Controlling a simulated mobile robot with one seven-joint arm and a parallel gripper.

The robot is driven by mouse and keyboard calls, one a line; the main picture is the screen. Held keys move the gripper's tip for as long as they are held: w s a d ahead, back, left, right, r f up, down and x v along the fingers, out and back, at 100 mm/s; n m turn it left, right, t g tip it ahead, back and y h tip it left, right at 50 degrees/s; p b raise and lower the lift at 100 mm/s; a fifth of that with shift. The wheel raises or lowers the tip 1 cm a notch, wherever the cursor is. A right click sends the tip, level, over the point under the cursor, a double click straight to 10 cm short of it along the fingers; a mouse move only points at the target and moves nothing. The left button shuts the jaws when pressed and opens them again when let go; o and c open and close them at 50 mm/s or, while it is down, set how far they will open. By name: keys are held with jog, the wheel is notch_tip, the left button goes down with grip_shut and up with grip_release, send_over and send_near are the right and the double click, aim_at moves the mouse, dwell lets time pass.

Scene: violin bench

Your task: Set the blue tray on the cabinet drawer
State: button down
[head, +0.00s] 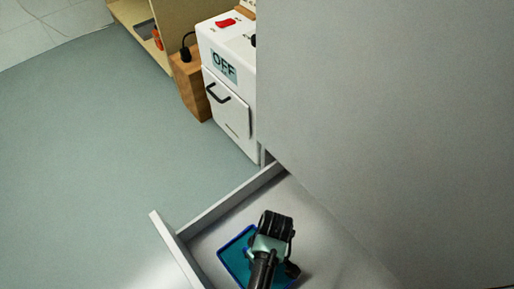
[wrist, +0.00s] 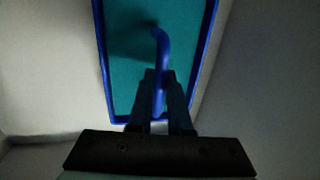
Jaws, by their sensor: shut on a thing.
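The blue tray (head: 234,258) has a teal floor and a raised blue rim. It is inside the open cabinet drawer (head: 310,215), near the drawer's front. I cannot tell whether it touches the drawer bottom. My gripper (head: 270,245) is over the tray and hides much of it in the head view. In the wrist view the tray (wrist: 130,85) lies beyond the fingers, and my gripper (wrist: 160,100) is shut on the tray's blue upright handle (wrist: 161,45).
The grey cabinet (head: 400,120) rises at right above the drawer. A white machine (head: 225,70) with an "OFF" display stands behind, beside a wooden block (head: 190,85). A shelf unit (head: 135,15) is at the back. Open floor (head: 90,150) lies to the left.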

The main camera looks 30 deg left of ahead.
jog(key=c, duration=0.8)
grip_release()
jog(key=shift+c, duration=0.2)
jog(key=shift+r, duration=0.1)
jog(key=p+v, duration=0.7)
jog(key=v, duration=0.5)
